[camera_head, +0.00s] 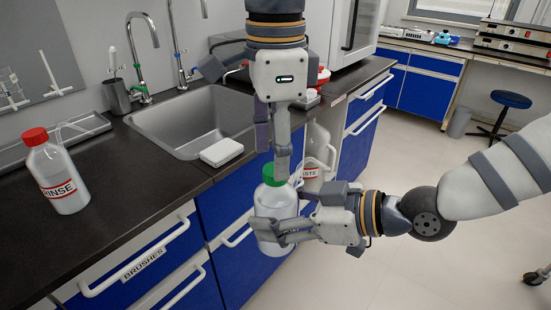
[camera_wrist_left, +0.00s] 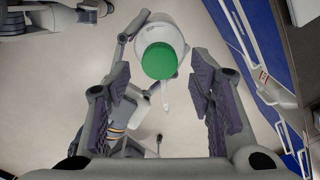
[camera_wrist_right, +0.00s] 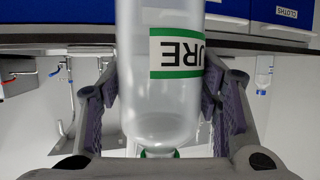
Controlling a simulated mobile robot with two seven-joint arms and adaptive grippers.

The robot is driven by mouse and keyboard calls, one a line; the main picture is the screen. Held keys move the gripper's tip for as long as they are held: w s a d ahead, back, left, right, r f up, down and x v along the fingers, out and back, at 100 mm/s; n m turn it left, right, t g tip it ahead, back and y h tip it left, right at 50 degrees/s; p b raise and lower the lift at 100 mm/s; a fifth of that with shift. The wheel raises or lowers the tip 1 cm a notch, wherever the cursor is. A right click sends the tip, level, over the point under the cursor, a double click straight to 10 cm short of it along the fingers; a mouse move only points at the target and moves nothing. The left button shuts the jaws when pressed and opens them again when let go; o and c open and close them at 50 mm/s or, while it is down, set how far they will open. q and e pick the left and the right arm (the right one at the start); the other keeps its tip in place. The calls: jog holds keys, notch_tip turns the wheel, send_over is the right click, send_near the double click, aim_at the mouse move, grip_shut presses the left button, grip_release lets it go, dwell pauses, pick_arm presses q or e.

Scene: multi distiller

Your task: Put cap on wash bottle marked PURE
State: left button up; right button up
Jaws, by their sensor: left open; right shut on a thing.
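The clear wash bottle (camera_head: 275,203) is upright in front of the counter edge, off the counter. Its green-edged label, reading "URE", shows inverted in the right wrist view (camera_wrist_right: 177,52). My right gripper (camera_head: 268,229) is shut around its body from the right. The green cap (camera_head: 275,174) sits at the top of the bottle; how firmly it is seated I cannot tell. My left gripper (camera_head: 282,165) points down right above the cap, with its fingers open. In the left wrist view the cap (camera_wrist_left: 158,61) lies between and just beyond the open fingers (camera_wrist_left: 162,75).
A RINSE bottle (camera_head: 60,182) with a red cap stands on the dark counter at left. A white box (camera_head: 221,152) lies by the sink (camera_head: 190,122). Blue drawers with white handles (camera_head: 140,258) are close behind the held bottle. Open floor (camera_head: 440,220) lies to the right.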

pick_arm(q)
notch_tip(320, 180, up, 2)
jog(key=shift+r, duration=0.1)
jog(key=shift+d+r+n, duration=0.1)
jog(key=shift+r+n, duration=0.2)
jog(key=shift+n, duration=0.6)
jog(key=shift+c, duration=0.3)
notch_tip(320, 180, up, 3)
jog(key=n, duration=0.6)
jog(key=shift+f, duration=0.15)
send_over(293, 202)
jog(key=w+a, duration=0.2)
jog(key=a, duration=0.1)
jog(key=f, duration=0.8)
jog(key=shift+d, duration=0.2)
jog(key=shift+s, duration=0.1)
